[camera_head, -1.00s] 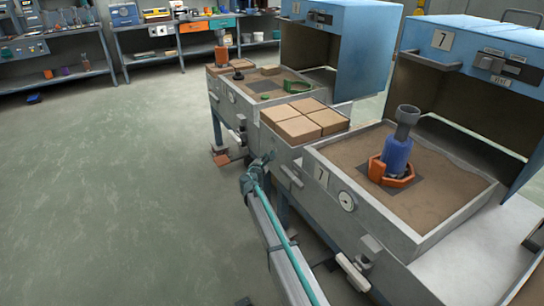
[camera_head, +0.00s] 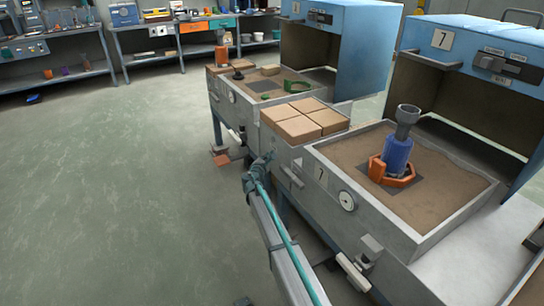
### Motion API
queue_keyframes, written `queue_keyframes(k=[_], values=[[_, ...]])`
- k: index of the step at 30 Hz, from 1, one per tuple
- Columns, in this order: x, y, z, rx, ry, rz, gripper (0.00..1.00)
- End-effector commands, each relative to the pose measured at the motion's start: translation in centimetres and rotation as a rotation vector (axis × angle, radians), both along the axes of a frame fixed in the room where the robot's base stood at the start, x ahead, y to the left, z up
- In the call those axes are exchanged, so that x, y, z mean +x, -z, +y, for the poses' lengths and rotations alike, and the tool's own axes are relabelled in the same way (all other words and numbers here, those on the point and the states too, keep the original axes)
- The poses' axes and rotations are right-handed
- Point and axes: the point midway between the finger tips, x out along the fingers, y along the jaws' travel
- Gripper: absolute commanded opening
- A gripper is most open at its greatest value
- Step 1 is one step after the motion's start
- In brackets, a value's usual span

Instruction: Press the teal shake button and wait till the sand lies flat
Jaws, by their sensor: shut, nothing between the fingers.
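A grey box numbered 7 (camera_head: 345,222) holds brown sand (camera_head: 445,205). The sand looks mostly level, with a slightly uneven edge along the back; fine ripples are too small to tell. A blue cylinder with a grey funnel-like top (camera_head: 398,150) stands upright in the sand inside an orange ring-shaped holder (camera_head: 393,174). My gripper (camera_head: 266,158) is shut and empty at the front face of the grey bench, below the brown blocks. I cannot make out the teal shake button; my gripper may hide it.
Several brown blocks (camera_head: 298,128) lie on the ledge between the two stations. Blue hoods (camera_head: 480,62) rise over the boxes. Open floor (camera_head: 110,190) lies to the left.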

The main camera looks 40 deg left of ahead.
Motion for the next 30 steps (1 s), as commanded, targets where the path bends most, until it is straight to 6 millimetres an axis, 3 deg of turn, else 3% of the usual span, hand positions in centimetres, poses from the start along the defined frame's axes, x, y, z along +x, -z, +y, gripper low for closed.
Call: queue_keyframes(k=[30], values=[[0.8, -0.02, -0.35, 0.0, 0.001, 0.0, 0.0]])
